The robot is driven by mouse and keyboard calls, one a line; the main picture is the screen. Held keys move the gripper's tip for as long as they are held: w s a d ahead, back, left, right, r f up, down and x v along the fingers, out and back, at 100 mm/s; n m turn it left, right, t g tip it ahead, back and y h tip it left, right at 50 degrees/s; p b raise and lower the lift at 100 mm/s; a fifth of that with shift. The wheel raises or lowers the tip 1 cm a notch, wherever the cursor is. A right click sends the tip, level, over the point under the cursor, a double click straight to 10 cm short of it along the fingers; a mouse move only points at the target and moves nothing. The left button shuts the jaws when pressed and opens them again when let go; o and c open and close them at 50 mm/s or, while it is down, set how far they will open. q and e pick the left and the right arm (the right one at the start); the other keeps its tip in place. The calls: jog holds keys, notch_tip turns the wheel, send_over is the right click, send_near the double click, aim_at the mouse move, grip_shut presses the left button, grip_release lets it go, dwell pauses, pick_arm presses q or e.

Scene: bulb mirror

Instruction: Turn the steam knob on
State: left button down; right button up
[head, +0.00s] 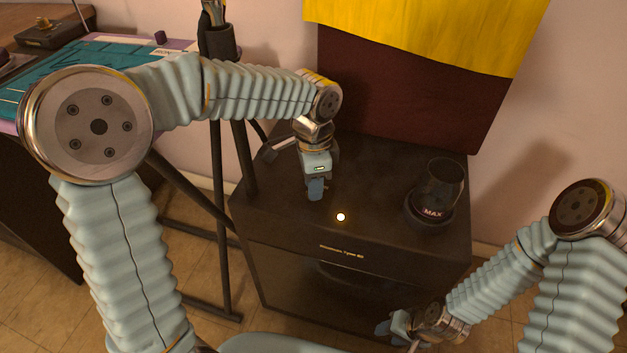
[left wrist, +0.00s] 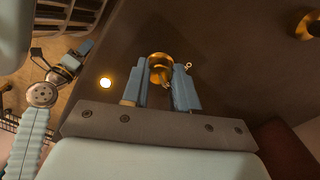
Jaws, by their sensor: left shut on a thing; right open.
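A dark box-shaped machine (head: 285,210) stands in the middle of the head view. My left gripper (head: 316,194) points down at its top. In the left wrist view, a round brass knob (left wrist: 160,66) sits between the two blue fingers of my left gripper (left wrist: 164,84), which is shut on it. I cannot read a label that marks it as the steam knob. In the head view the hand hides this knob. My right gripper (head: 386,330) is open and empty, low beside the machine's front. It also shows at the upper left of the left wrist view (left wrist: 66,66).
A glowing white light (head: 341,217) is on the machine, right of my left gripper. A dark glass-like vessel marked MAX (head: 440,185) stands on its right side. A black stand (head: 220,180) rises close on the left. Another brass round part (left wrist: 308,25) shows at upper right.

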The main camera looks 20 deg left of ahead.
pick_arm(q)
jog(key=c, duration=0.9)
grip_release()
jog(key=shift+o, duration=0.2)
notch_tip(320, 180, up, 14)
jog(key=p, duration=0.1)
jog(key=shift+f, duration=0.1)
